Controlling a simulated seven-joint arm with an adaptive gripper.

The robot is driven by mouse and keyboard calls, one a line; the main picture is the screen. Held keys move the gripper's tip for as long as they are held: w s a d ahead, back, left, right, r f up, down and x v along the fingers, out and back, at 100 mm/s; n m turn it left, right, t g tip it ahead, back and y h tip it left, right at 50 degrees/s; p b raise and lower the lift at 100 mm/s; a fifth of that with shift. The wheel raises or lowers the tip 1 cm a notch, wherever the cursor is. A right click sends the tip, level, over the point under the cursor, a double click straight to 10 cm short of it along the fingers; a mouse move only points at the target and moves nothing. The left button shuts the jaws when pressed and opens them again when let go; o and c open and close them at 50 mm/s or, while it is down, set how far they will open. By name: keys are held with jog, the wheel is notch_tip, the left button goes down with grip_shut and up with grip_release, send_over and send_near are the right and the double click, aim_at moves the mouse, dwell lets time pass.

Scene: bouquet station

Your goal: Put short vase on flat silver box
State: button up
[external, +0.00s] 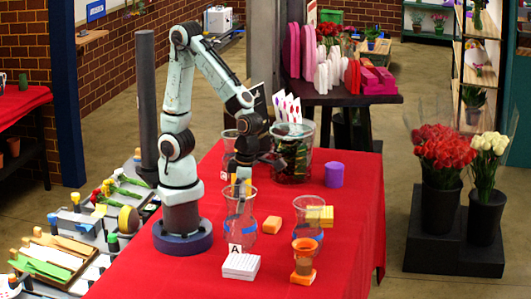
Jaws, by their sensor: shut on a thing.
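My gripper (241,184) points down at the rim of a clear glass vase (239,217) with a blue band, on the red table. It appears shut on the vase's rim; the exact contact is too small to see. Another clear vase (309,229) with a blue band stands to the right, behind an orange cup and near yellow blocks. A clear container (292,160) with dark green contents stands farther back. I cannot tell which one is the short vase. A flat whitish box (241,267) with an "A" card lies at the front; whether it is the silver box is unclear.
An orange cup (305,248) stands on an orange block at the front right. A loose orange block (272,225) lies between the two vases. A purple cylinder (334,175) stands at the right. The red cloth (355,226) is clear along the right edge.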

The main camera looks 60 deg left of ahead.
aim_at(239, 217)
jog(key=shift+f, duration=2)
jog(key=o, duration=1.2)
